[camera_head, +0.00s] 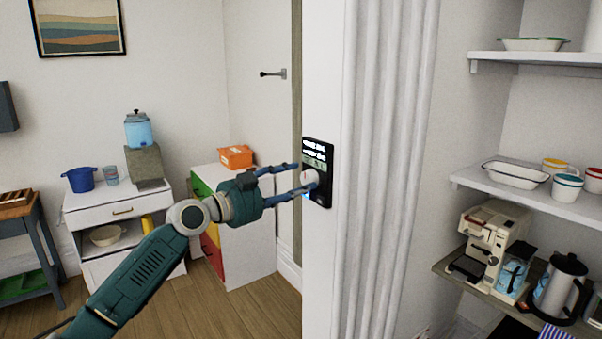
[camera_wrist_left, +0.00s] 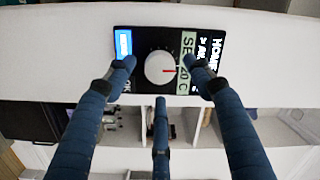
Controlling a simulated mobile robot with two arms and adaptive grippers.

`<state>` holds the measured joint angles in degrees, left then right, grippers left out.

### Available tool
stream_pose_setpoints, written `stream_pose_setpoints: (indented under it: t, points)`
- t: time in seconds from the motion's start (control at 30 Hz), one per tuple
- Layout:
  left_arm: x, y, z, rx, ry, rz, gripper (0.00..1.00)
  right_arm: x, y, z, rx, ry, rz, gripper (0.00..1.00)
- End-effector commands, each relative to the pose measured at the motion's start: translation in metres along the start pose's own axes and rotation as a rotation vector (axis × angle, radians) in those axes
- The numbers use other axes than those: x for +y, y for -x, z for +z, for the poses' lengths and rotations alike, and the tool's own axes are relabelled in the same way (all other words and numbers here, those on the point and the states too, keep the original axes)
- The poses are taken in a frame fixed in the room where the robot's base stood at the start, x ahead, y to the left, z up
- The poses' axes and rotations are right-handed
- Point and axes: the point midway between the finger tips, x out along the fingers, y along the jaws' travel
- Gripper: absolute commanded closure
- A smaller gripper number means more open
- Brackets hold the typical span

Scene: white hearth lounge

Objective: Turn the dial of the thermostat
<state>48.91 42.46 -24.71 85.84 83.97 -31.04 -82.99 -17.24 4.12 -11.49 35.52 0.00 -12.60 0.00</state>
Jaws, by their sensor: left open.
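The thermostat (camera_head: 318,154) is a black panel on the white wall edge, with a small display and a round white dial (camera_head: 309,178). In the left wrist view the panel (camera_wrist_left: 146,38) shows sideways, and its white dial (camera_wrist_left: 160,68) has a red pointer mark. My left gripper (camera_head: 300,179) is open, its blue fingers reaching the panel on either side of the dial. In the left wrist view the left gripper (camera_wrist_left: 159,78) has fingertips left and right of the dial and a third finger below it. I cannot tell whether they touch it. My right gripper is not in view.
Ridged white wall trim (camera_head: 385,170) stands right of the thermostat. Farther right, shelves hold a white tray (camera_head: 515,175), several cups, a coffee machine (camera_head: 487,245) and a steel jug (camera_head: 560,285). Behind my left arm stands a drawer cabinet (camera_head: 250,245) with an orange box (camera_head: 235,157).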

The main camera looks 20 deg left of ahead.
Motion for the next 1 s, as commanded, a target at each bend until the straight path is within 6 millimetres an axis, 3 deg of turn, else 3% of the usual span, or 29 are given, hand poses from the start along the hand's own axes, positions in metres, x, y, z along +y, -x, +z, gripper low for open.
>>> stream_pose_setpoints:
  t: [0.2,0.47,0.5,0.7,0.73,1.0]
  points:
    - [-0.001,-0.018,0.000,-0.001,0.000,-0.001,0.47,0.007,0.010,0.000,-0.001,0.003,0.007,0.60]
    - [0.000,-0.019,0.001,-0.001,0.000,-0.001,0.47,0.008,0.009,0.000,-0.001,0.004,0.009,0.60]
    - [0.000,-0.019,0.001,-0.001,0.000,-0.001,0.49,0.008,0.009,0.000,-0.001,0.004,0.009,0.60]
    - [0.000,-0.019,0.001,-0.001,0.000,-0.001,0.89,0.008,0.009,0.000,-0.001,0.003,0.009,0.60]
    - [0.000,-0.019,0.001,-0.002,0.000,-0.001,0.92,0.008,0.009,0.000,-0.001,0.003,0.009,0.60]
    - [0.001,-0.019,0.001,-0.002,0.002,0.000,0.92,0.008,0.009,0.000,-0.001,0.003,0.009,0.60]
